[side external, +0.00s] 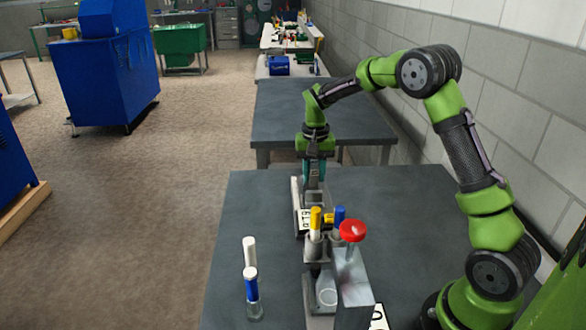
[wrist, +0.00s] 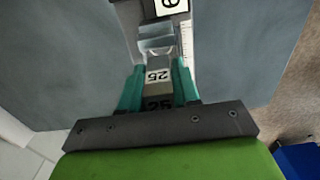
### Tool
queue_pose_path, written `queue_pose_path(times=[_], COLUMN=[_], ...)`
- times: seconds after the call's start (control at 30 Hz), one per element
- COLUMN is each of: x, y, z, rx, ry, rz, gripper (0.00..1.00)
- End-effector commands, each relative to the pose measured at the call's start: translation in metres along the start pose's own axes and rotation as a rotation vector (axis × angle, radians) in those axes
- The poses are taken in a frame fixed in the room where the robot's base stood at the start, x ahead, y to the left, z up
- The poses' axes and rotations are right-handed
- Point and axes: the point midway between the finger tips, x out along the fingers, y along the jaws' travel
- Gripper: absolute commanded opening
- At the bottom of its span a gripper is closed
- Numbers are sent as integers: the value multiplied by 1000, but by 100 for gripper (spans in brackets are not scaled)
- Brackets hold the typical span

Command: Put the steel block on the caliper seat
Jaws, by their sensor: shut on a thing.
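My gripper (side external: 314,168) points down over the far part of the near table. Its teal fingers show in the wrist view (wrist: 158,88), shut on the steel block (wrist: 157,75), a grey piece with "25" labels. In the side view the block (side external: 314,173) shows small between the fingers. Just beyond it in the wrist view is a grey metal fixture (wrist: 155,42) with a black-and-white label; I cannot tell for certain whether it is the caliper seat. Whether the block touches this fixture is unclear.
A row of metal fixtures nearer the camera holds yellow-capped (side external: 316,217) and blue-capped (side external: 340,216) pieces. A red knob (side external: 352,231) tops a grey upright block (side external: 353,283). White-topped (side external: 249,252) and blue (side external: 251,287) pieces stand left.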

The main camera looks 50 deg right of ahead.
Motion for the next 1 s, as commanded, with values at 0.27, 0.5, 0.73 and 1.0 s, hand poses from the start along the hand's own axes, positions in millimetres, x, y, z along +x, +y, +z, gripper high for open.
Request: queue_pose_path(times=[0.27, 0.5, 0.73, 1.0], x=[34, 62, 63, 66], y=[0, 0, 0, 0], z=[0, 0, -1, 0], rx=[-1, -1, -2, -2], ry=[0, 1, 3, 2], rz=[-1, -1, -2, -1], gripper=[0, 0, 0, 46])
